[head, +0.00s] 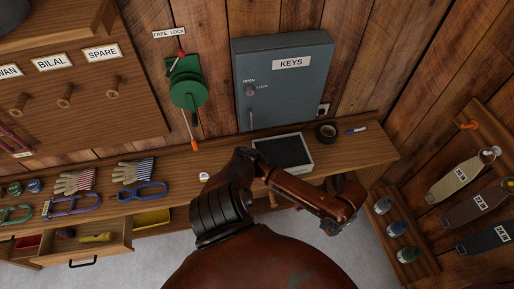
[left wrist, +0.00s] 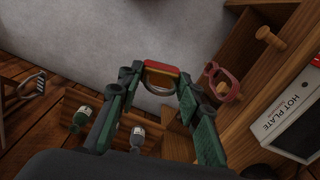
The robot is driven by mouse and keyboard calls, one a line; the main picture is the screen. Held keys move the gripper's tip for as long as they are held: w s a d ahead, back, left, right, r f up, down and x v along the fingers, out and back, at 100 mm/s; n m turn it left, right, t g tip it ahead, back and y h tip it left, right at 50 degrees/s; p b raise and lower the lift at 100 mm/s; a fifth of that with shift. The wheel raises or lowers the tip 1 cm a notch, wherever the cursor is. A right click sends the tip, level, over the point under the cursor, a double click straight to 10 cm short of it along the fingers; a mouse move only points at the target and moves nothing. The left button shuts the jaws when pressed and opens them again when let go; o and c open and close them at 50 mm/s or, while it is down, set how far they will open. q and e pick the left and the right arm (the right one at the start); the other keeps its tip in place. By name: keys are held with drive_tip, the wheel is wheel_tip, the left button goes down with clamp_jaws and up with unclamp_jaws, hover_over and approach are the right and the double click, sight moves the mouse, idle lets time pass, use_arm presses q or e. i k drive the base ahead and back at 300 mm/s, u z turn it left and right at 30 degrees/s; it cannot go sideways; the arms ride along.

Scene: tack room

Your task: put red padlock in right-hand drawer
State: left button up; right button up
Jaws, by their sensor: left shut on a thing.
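In the left wrist view my left gripper (left wrist: 160,98) has its green fingers around a red and yellow piece with a metal loop (left wrist: 160,80). It looks like the red padlock, held over the grey floor. In the head view an arm of mine crosses the middle and ends in a dark gripper (head: 335,226) below the bench's right part; what it holds cannot be made out there. An open drawer (head: 112,247) under the bench's left part holds a yellow torch and a dark item. My right gripper is not in view.
The bench (head: 345,152) carries a black-topped tray (head: 306,141), tape roll (head: 326,132), gloves and coloured hasps. A bottle rack (head: 425,262) and tag board stand right. In the wrist view, a red hasp-like piece (left wrist: 222,82), a peg and a HOT PLATE box (left wrist: 290,125) are close right.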

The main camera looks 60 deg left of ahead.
sight(73, 241)
drive_tip(key=z, duration=0.4)
drive_tip(key=k, duration=2.7)
drive_tip(key=u, duration=2.45)
